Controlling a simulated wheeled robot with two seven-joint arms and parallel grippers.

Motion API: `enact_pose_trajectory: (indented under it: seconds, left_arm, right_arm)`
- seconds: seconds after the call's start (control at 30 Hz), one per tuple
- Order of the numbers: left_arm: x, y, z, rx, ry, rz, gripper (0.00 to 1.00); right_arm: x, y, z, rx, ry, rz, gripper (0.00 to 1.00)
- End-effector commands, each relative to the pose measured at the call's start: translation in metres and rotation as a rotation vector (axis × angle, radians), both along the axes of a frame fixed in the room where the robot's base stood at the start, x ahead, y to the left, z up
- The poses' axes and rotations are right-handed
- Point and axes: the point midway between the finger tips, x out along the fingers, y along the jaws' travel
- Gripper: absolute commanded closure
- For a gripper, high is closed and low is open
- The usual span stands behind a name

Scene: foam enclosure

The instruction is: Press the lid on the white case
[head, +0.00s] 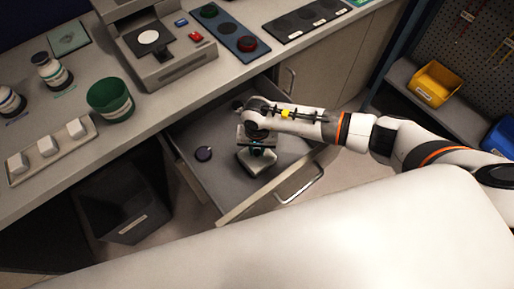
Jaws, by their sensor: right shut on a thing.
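An open drawer (219,176) below the counter holds a pale, square-cornered thing that looks like the white case (254,164). My right gripper (258,151) reaches down over it from the right and is shut on it. The gripper hides much of its top, so I cannot tell how a lid sits on it. My left gripper is not in view.
The counter holds a grey machine (182,66), a green cup (110,98) and a tray (88,144) with white blocks. A dark bin (125,215) stands below left. The drawer handle (305,187) juts toward me. A yellow bin (435,84) sits on the right shelf.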

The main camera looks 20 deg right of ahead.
Motion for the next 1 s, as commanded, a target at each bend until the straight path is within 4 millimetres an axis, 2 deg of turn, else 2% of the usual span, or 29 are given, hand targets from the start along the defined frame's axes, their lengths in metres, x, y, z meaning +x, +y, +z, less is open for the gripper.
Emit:
enact_pose_trajectory:
  seconds: [1.0]
  left_arm:
    - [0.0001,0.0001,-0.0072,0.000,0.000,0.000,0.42]
  right_arm:
    - [0.0001,0.0003,-0.0030,0.000,0.000,0.000,1.00]
